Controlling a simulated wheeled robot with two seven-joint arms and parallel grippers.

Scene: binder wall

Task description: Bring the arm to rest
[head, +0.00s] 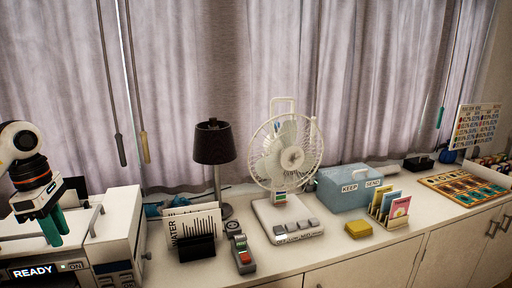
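My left arm comes in at the left edge, a white and black arm with an orange ring at the wrist. My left gripper (54,237) has teal fingers and points down above a white boxy machine (115,225). The fingers look close together, and I cannot tell whether there is a gap between them. I see nothing held in them. My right gripper is not in view.
A dark lamp (214,143), a white fan (290,157), a blue box (345,188), a card rack (400,222) and a yellow block (358,229) stand on the white counter (325,250). Pull cords (116,125) hang before the curtain. Free counter lies along the front.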

